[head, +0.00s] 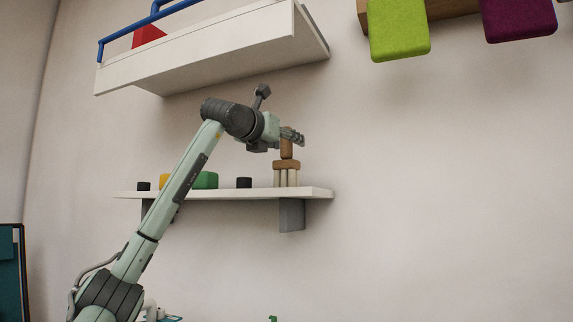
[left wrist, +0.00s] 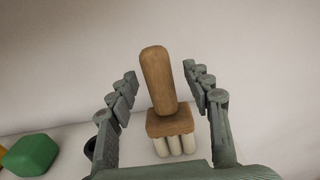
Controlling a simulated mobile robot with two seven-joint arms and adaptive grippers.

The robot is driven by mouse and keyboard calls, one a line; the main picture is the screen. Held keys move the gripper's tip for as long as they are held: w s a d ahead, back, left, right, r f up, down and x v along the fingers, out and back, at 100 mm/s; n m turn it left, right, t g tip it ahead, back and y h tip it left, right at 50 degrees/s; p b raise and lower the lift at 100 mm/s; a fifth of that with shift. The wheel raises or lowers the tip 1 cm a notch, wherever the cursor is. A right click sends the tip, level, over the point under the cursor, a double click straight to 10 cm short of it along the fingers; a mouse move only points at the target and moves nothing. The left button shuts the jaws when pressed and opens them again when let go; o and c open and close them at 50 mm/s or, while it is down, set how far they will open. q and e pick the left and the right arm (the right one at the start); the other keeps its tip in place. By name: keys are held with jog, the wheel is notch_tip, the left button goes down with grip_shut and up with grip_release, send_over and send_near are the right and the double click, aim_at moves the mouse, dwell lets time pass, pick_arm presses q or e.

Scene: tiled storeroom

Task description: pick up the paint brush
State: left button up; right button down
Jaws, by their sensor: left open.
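The paint brush (head: 287,164) stands upright on its pale bristles near the right end of the white wall shelf, with its brown wooden handle up. In the left wrist view the brush (left wrist: 158,82) tilts slightly, and its handle lies between the two fingers. My left gripper (head: 293,136) is open at the height of the handle. In the left wrist view the fingers of my left gripper (left wrist: 162,92) stand apart on both sides of the handle, with gaps and no visible contact. My right gripper is not in view.
The lower shelf (head: 315,192) also carries a green block (head: 207,180), a yellow item (head: 165,181) and small black items (head: 244,183). A white upper shelf (head: 215,50) hangs above my arm. Green (head: 398,30) and purple (head: 517,18) pads hang at upper right. The wall right of the brush is clear.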

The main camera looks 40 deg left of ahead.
pick_arm(q)
jog(key=shift+w+a, duration=0.15)
jog(key=shift+w, duration=0.2)
jog(key=shift+c, duration=0.2)
grip_shut()
jog(key=shift+r, duration=0.1)
